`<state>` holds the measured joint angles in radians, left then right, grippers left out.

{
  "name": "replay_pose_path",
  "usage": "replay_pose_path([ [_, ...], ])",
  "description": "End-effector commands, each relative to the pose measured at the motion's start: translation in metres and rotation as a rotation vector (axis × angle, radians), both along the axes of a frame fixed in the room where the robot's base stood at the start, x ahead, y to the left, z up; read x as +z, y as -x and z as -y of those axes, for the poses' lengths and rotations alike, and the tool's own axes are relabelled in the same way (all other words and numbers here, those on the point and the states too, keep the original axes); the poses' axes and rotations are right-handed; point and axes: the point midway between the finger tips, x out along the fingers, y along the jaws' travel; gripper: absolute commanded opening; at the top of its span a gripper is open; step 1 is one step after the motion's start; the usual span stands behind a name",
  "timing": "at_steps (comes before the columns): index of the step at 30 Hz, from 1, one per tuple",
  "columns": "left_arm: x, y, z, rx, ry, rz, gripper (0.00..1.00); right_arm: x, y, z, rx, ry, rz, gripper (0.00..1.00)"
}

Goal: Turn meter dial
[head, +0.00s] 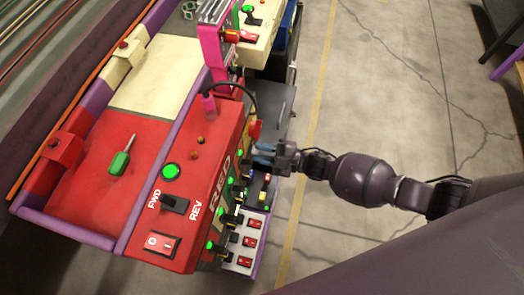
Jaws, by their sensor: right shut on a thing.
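A red control box (215,190) with switches and lights stands along the track's edge. My right gripper (263,154) reaches in from the right and is at the side face of this box, below a red and yellow knob (254,130). Its bluish fingers are shut on a small part there, which seems to be the meter dial. The fingers hide that part, so its face and angle cannot be read. My left gripper is not in view.
Lit green buttons and black levers line the box's side near my right gripper, with red rocker switches (249,242) below. A green-handled screwdriver (121,158) lies on the red top. A pink post (212,45) stands behind.

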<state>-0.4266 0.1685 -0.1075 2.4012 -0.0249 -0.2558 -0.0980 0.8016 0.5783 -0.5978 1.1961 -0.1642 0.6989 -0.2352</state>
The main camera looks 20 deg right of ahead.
Motion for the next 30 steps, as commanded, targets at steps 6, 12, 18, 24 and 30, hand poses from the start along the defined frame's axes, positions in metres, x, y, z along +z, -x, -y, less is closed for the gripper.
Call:
replay_pose_path([
  [6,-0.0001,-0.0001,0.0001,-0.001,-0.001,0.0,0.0,-0.0008,0.0007,0.0007,0.0,-0.009,-0.017,0.03],
  [12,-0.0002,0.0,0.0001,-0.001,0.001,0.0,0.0,-0.0008,0.0006,0.0008,0.0,-0.01,-0.017,0.03],
  [18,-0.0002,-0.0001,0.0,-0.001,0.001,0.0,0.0,-0.0007,0.0005,0.0007,0.0,-0.009,-0.017,0.42],
  [24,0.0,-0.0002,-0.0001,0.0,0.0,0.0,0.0,-0.0003,0.0001,0.0004,-0.001,-0.009,-0.015,0.51],
  [30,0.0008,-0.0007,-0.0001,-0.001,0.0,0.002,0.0,0.0001,0.0014,0.0026,-0.001,-0.009,-0.014,0.51],
])
